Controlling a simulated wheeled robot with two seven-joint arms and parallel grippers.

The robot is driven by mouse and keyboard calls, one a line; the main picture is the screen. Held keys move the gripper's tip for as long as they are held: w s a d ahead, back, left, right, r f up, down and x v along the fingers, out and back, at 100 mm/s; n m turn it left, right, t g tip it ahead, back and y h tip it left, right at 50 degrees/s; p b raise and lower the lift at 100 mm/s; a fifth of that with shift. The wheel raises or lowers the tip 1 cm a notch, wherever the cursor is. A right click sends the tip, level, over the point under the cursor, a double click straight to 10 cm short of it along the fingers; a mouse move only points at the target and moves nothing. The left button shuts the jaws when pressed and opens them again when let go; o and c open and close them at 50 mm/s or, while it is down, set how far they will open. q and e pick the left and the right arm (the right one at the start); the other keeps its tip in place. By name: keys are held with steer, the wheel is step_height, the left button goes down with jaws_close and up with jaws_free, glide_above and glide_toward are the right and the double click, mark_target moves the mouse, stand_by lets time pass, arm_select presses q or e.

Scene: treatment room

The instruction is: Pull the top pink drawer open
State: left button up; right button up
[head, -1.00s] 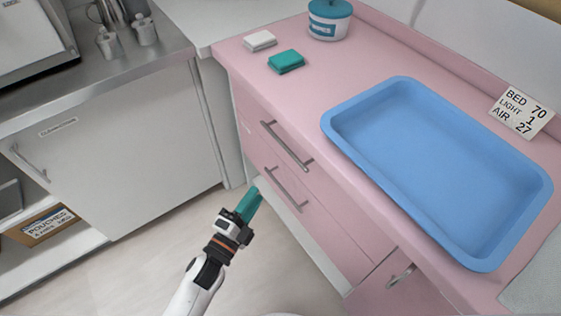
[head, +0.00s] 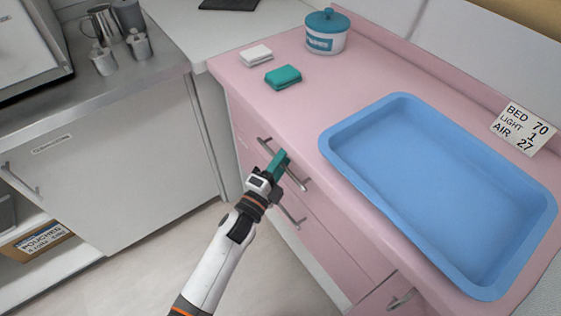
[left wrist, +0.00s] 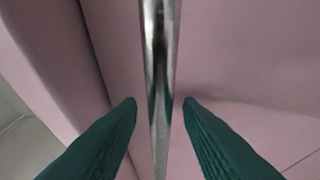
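The top pink drawer (head: 318,200) is in the front of the pink cabinet and looks closed. Its metal bar handle (head: 265,147) runs along the drawer front. My left gripper (head: 281,160) is at the middle of this handle. In the left wrist view the handle bar (left wrist: 160,60) stands between the two green fingertips (left wrist: 160,103). A gap shows on each side of the bar, so the fingers are open around it or just in front of it. My right gripper is not in view.
A second handle (head: 291,216) sits on the drawer below. A blue tray (head: 335,150), a green block (head: 283,77), a white block (head: 255,54) and a teal-lidded tub (head: 326,32) stand on the pink top. The floor (head: 180,250) before the drawers is clear.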

arm_select(q)
jaws_close()
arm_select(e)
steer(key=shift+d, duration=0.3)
arm_select(q)
steer(key=shift+a, duration=0.15)
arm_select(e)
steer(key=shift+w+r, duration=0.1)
